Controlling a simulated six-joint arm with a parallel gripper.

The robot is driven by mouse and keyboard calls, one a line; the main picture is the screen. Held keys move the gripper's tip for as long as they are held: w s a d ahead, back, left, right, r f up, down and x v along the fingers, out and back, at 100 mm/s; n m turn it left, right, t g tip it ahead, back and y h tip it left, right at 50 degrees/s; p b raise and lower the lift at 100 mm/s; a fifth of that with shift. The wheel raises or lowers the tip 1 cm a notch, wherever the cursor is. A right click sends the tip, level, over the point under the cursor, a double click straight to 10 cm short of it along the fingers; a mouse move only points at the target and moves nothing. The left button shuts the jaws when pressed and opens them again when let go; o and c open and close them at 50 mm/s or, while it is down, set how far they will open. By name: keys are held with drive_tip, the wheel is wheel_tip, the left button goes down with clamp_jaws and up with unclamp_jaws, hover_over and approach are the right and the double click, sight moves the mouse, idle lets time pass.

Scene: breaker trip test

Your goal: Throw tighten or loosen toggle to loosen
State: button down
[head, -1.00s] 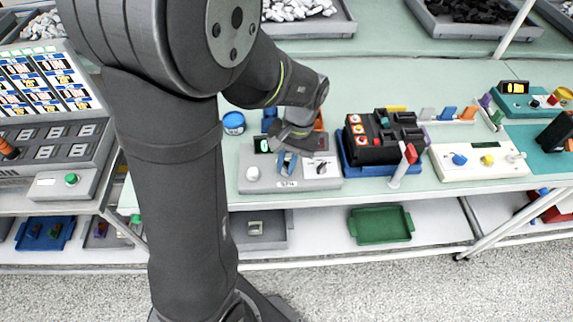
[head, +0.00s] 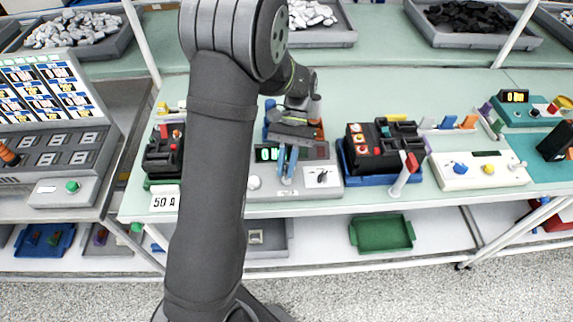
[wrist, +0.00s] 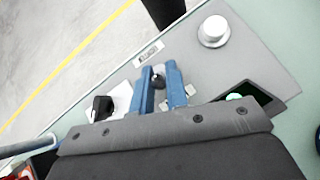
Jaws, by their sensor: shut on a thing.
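A grey control box (head: 340,191) stands at the table's front edge, with a small display (head: 267,154), a pale round knob (head: 254,182) and a black switch on a white plate (head: 322,176). In the wrist view the pale knob (wrist: 214,31) is at upper right and the black switch (wrist: 103,107) at left. My gripper (head: 286,181) points down at the middle of the box. In the wrist view its blue fingers (wrist: 159,76) are shut on a small dark toggle (wrist: 158,81) between them. The toggle's lettering and exact tilt cannot be read.
A black breaker in a blue tray (head: 374,177) stands right of the box, beside a red-tipped lever (head: 407,172). A white panel (head: 478,178) is farther right. A 50 A breaker (head: 163,155) stands left, beyond my arm. A green tray (head: 381,233) sits on the lower shelf.

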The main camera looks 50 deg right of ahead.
idle(0.4)
drive_tip(key=c, duration=1.4)
unclamp_jaws()
drive_tip(key=shift+c, duration=0.2)
drive_tip(key=shift+d, duration=0.1)
drive_tip(key=v, duration=1.2)
drive_tip(key=shift+f, duration=0.2)
drive_tip(key=x, duration=1.2)
drive_tip(key=shift+r, duration=0.2)
